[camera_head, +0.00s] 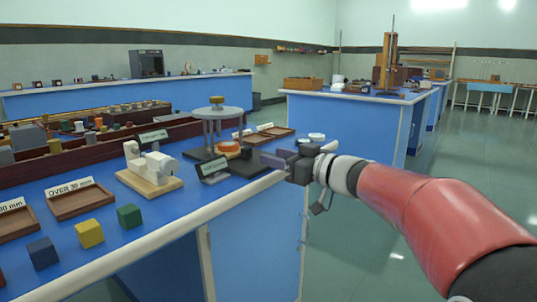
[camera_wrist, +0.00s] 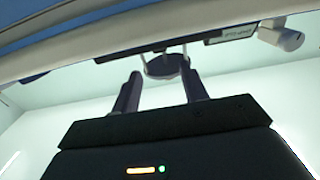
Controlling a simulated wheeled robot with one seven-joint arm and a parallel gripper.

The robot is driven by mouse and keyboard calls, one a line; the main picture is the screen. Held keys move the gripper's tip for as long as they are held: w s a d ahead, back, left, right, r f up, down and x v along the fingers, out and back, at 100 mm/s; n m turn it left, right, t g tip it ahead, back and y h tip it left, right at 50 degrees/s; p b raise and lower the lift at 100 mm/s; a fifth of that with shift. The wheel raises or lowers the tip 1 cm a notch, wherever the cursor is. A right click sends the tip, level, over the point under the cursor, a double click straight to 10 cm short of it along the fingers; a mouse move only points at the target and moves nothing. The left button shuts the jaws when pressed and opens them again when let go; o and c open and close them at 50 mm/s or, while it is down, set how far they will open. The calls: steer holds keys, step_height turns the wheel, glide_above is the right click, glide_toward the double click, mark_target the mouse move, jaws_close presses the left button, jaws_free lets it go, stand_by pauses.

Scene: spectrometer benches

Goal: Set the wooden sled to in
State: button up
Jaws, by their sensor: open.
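A light wooden board (camera_head: 149,182) lies on the near blue bench and carries a white device (camera_head: 150,162). I cannot tell for sure whether this board is the wooden sled, or how it is set. My gripper (camera_head: 274,160) reaches in from the right over the bench's right end, right of the board and apart from it. In the wrist view its two fingers (camera_wrist: 160,88) are spread with nothing held between them. A dark round thing (camera_wrist: 163,66) shows beyond the fingertips, and a white cylinder (camera_wrist: 282,38) shows at the upper right.
A grey round stand (camera_head: 218,113) bears a small yellowish piece, with an orange disc (camera_head: 228,147) below. Small dark signs (camera_head: 213,169) stand near my gripper. Wooden trays (camera_head: 80,201) and coloured cubes (camera_head: 89,233) lie at left. Open floor (camera_head: 350,220) is right of the bench.

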mark_target(253, 158)
steer(key=shift+c, duration=0.2)
